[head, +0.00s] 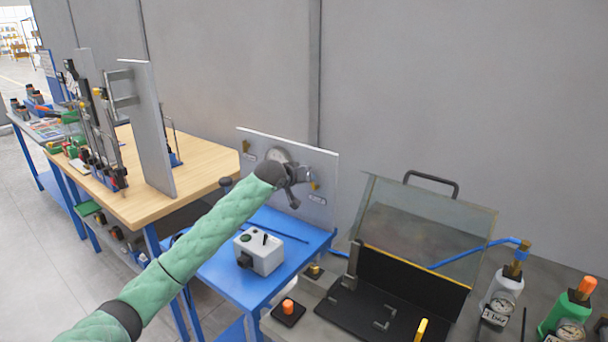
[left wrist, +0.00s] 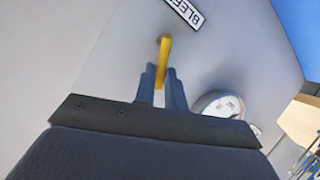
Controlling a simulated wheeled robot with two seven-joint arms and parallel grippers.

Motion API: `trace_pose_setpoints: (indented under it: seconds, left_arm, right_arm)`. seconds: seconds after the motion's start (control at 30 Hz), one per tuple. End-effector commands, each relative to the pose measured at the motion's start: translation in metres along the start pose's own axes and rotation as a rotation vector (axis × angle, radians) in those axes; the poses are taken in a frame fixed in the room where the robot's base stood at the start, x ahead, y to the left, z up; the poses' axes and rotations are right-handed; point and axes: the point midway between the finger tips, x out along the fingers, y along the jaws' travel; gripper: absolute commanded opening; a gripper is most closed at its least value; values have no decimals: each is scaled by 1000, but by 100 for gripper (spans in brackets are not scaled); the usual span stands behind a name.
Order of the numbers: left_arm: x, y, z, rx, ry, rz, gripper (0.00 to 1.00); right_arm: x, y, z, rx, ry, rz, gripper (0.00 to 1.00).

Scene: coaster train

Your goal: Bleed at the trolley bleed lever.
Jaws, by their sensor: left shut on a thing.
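The trolley's upright grey panel (head: 322,160) stands at the back of the blue trolley. The yellow bleed lever (head: 315,187) sticks out on the panel's right side, above a small label (head: 317,200). In the left wrist view the lever (left wrist: 165,50) stands between my left gripper's fingers (left wrist: 162,85), near a label reading "BLEE…" (left wrist: 184,12). My left gripper (head: 306,179) is shut on the lever, in front of the panel. The arm and gripper partly cover the panel and its gauge (head: 278,155). My right gripper is not in view.
A white box (head: 259,252) with a knob sits on the blue trolley top (head: 225,272). A black case with a clear raised lid (head: 420,225) stands to the right, beside bottles with gauges (head: 501,295). A wooden bench (head: 205,172) with fixtures stands to the left.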

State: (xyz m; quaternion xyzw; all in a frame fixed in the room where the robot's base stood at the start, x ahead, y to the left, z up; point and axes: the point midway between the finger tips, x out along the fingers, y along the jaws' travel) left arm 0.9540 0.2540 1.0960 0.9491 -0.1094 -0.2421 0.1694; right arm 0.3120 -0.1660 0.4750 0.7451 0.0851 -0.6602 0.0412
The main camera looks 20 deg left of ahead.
Motion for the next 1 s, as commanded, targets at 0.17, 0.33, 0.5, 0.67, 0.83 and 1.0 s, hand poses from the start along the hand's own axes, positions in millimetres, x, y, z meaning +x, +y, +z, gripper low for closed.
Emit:
trace_pose_setpoints:
  seconds: [0.17,0.33,0.5,0.67,0.83,1.0]
  left_arm:
    - [0,8,4,134,25,-56,0]
    - [-1,13,6,239,47,-98,0]
    - [0,16,8,310,63,-129,0]
    - [0,17,9,350,71,-145,0]
    - [0,18,10,367,74,-152,0]
    - [0,18,10,370,75,-154,0]
  right_arm:
    - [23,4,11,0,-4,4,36]
    - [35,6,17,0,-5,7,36]
    - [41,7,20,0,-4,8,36]
    - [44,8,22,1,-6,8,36]
    - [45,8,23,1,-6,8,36]
    - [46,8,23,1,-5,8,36]
